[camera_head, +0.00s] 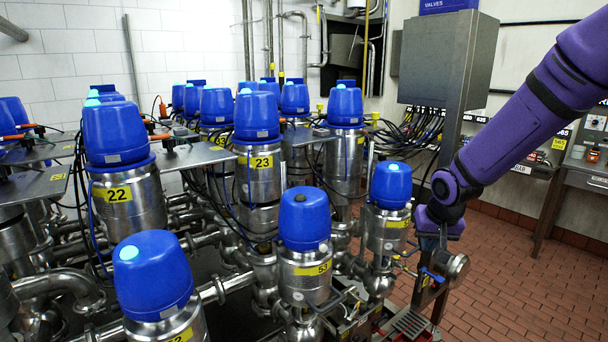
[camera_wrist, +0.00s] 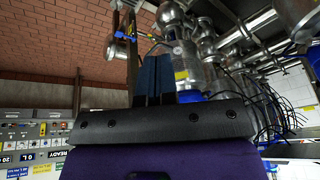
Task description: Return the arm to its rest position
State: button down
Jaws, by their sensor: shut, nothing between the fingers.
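My purple arm reaches in from the upper right in the head view, and its wrist end is beside the front right valve, number not readable (camera_head: 388,215). In the wrist view the two dark blue fingers of my gripper (camera_wrist: 154,78) are together with nothing between them. In the head view the fingers cannot be made out clearly. A round metal fitting with a blue handle (camera_head: 456,267) shows just below my wrist; whether they touch cannot be told. It also shows in the wrist view (camera_wrist: 118,50), left of the fingers and apart from them in the picture.
Blue-capped steel valves, among them 22 (camera_head: 118,195), 23 (camera_head: 257,162) and 53 (camera_head: 310,270), crowd the left and middle. A grey cabinet (camera_head: 440,62) on a post stands behind my arm. Control desks (camera_head: 580,165) stand at right. Open brick floor (camera_head: 530,265) lies lower right.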

jog(key=s+r, duration=0.6)
jog(key=s, duration=0.4)
jog(key=s+d+r+n, duration=0.1)
jog(key=s+r, duration=0.5)
jog(key=s, duration=0.4)
jog(key=s+r+t, duration=0.1)
jog(key=s+r, duration=0.6)
jog(key=s, duration=0.2)
jog(key=shift+s+d+n, duration=0.3)
jog(key=shift+s, duration=0.1)
